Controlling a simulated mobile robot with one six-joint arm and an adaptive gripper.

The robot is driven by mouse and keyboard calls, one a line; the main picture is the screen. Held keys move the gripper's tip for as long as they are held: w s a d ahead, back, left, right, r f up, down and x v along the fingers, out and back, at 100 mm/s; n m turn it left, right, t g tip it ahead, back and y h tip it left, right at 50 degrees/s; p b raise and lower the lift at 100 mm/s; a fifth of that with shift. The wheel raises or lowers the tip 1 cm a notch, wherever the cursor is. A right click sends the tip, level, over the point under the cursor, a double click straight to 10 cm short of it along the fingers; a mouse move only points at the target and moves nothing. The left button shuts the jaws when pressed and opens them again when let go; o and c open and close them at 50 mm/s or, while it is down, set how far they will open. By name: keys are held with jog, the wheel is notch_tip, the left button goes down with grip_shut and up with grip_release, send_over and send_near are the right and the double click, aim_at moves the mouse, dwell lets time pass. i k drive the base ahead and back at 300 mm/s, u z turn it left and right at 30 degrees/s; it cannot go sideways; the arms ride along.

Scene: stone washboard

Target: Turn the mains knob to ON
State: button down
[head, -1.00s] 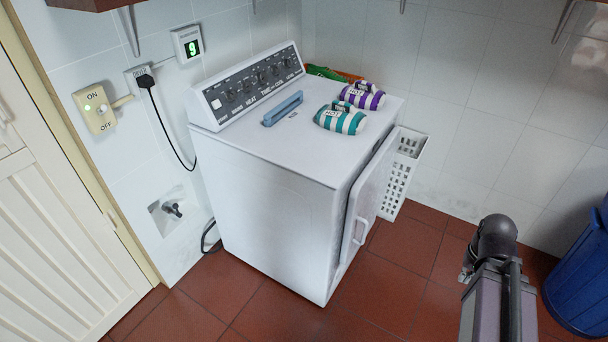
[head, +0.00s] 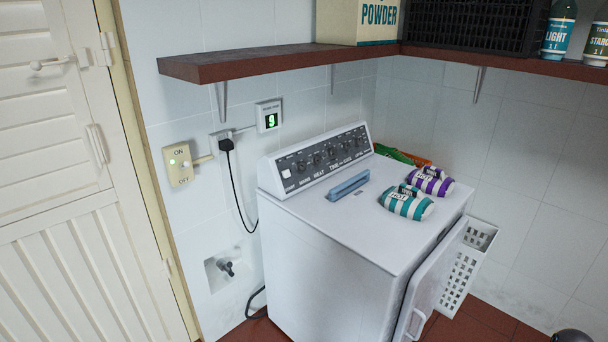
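The mains switch plate (head: 179,166) is cream and sits on the tiled wall beside the door frame. The small pale mains knob (head: 187,164) is near the plate's middle. A beige bar runs from there to the right toward the socket; I cannot tell whether it belongs to the knob. The knob's exact pointing is too small to read. My gripper is not in view; only a dark rounded piece of my arm shows at the bottom right edge.
A black plug and cord hang from the socket (head: 222,142). The white dryer (head: 330,235), door ajar, carries two striped bundles (head: 406,203). A shelf (head: 240,62) juts above. A wall tap (head: 227,267) is below.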

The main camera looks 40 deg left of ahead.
aim_at(300, 167)
jog(key=u, duration=1.4)
jog(key=k, duration=0.95)
jog(key=i, duration=0.7)
